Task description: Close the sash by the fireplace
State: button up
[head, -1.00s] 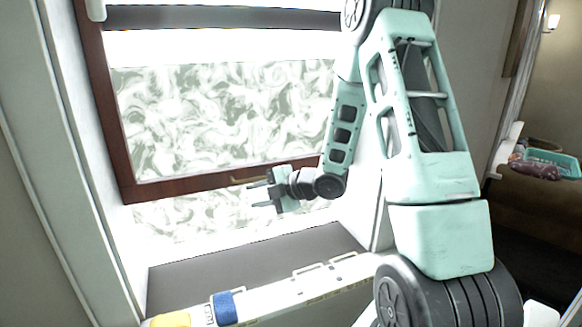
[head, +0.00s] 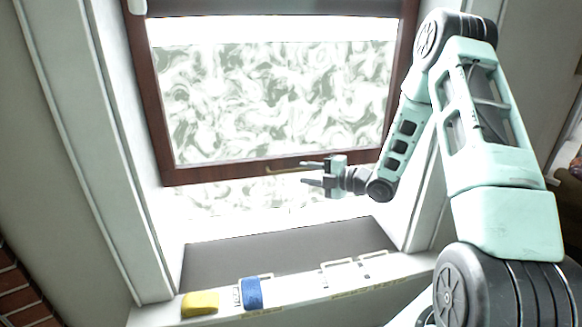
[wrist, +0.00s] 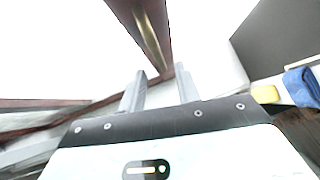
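The window sash has a dark red-brown wooden frame (head: 225,174) around patterned glass (head: 270,100). It is raised, with a gap between its bottom rail and the dark sill (head: 290,252). A brass-coloured handle (head: 290,169) runs along the bottom rail. My gripper (head: 308,173) is at the rail's right part, pointing left, with its fingers apart and nothing seen between them. In the wrist view the two fingers (wrist: 160,92) are spread below the brown rail (wrist: 145,30) and its brass strip. I cannot tell whether a finger touches the handle.
A yellow block (head: 200,304) and a blue rolled cloth-like item (head: 252,293) lie on the white ledge (head: 300,303) below the window. White window side walls (head: 95,150) flank the opening. Brickwork (head: 15,290) shows at the lower left.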

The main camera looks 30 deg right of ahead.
aim_at(290, 171)
jog(key=p+x, duration=0.1)
jog(key=x, duration=0.5)
jog(key=shift+w+a, duration=0.1)
jog(key=shift+w, duration=0.05)
jog(key=shift+f, duration=0.1)
grip_shut()
